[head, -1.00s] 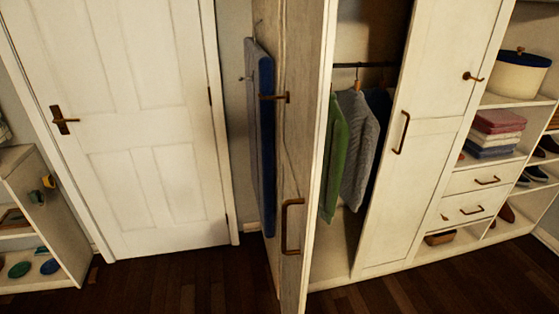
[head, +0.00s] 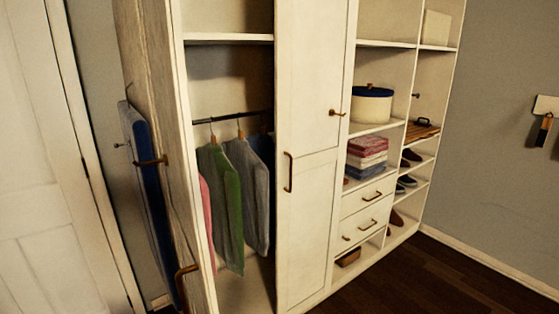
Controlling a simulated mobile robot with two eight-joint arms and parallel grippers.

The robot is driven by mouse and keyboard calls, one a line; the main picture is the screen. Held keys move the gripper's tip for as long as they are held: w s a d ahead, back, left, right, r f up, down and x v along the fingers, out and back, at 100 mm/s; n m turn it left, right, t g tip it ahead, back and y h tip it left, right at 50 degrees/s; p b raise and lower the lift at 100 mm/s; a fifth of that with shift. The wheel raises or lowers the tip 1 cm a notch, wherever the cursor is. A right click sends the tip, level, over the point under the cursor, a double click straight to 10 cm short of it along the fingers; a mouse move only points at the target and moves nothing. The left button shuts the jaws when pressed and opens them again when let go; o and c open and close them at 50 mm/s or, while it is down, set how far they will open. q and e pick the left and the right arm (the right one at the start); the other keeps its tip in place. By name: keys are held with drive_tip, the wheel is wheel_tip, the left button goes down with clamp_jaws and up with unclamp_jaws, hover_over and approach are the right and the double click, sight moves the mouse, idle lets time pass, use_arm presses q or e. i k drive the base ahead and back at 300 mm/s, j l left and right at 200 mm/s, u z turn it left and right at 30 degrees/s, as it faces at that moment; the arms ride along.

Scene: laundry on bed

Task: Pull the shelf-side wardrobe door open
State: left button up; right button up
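The shelf-side wardrobe door (head: 311,215) is the cream panel between the hanging clothes and the open shelves. It is shut, flush with the wardrobe front. It has a long brass bar handle (head: 288,172) on its left edge and a small brass hook (head: 337,113) higher up at the right. The other wardrobe door (head: 165,120) stands open at the left, seen nearly edge-on, with a brass handle (head: 182,286) low down. Neither of my grippers is in view.
Clothes on hangers (head: 228,205) fill the open wardrobe side. Shelves at the right hold a lidded pot (head: 371,106), folded cloths (head: 366,153), drawers (head: 368,197) and shoes. An ironing board (head: 148,190) hangs behind the open door. Dark floor (head: 450,275) is clear at the lower right.

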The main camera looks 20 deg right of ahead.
sight(316, 40)
drive_tip(key=l, duration=0.4)
drive_tip(key=k+l+u, duration=0.1)
drive_tip(key=l, duration=0.25)
drive_tip(key=i+l, duration=0.15)
drive_tip(key=l, duration=0.2)
drive_tip(key=i+l+u, duration=0.1)
drive_tip(key=l, duration=0.2)
drive_tip(key=i+l+u, duration=0.1)
drive_tip(key=l, duration=0.25)
